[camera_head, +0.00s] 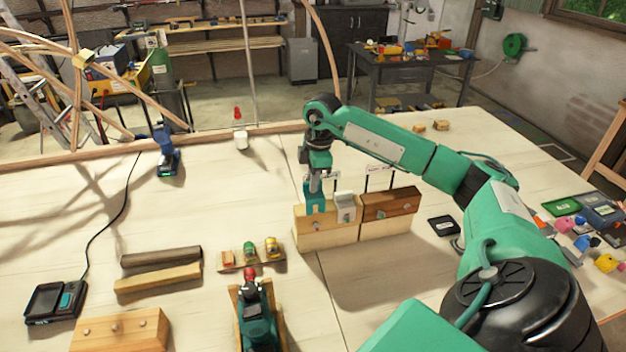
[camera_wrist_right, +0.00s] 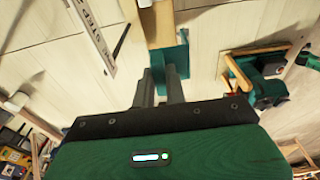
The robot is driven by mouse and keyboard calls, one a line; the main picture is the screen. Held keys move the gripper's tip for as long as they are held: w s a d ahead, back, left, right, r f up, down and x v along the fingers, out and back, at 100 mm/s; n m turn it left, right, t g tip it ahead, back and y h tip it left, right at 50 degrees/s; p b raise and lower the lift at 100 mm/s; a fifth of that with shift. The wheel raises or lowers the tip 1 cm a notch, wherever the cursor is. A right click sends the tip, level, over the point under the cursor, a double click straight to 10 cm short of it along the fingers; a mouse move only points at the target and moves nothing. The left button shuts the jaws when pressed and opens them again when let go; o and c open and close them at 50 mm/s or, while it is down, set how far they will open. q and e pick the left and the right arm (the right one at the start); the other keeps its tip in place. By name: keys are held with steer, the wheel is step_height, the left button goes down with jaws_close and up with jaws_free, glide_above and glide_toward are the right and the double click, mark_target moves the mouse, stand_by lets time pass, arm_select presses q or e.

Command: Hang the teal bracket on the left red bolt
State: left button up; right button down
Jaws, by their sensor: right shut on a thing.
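The teal bracket (camera_head: 315,203) is at the top of the left, pale wooden block (camera_head: 325,236). My right gripper (camera_head: 315,186) points down from above and is shut on the bracket. In the right wrist view the teal bracket (camera_wrist_right: 181,60) is between the fingertips (camera_wrist_right: 166,80), beside the end of the pale block (camera_wrist_right: 158,22). I cannot tell whether the bracket touches the block or a bolt. No red bolt can be made out; the bracket and gripper may hide it. My left gripper is not in view.
A pale grey bracket (camera_head: 345,205) is close to the right of the teal one. A darker wooden block (camera_head: 390,212) adjoins the pale block, with small signs (camera_head: 380,169) behind.

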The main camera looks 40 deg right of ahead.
mark_target(313, 196)
steer(key=shift+f, duration=0.1)
steer(key=shift+f+b, duration=0.8)
steer(key=shift+f, duration=0.6)
steer(key=shift+f+b, duration=0.7)
steer(key=shift+f, duration=0.65)
stand_by(0.3)
steer(key=c, duration=1.4)
jaws_free()
steer(key=shift+o, duration=0.2)
steer(key=shift+r, duration=0.15)
steer(key=shift+r+p, duration=2.5)
steer(key=shift+r, duration=0.9)
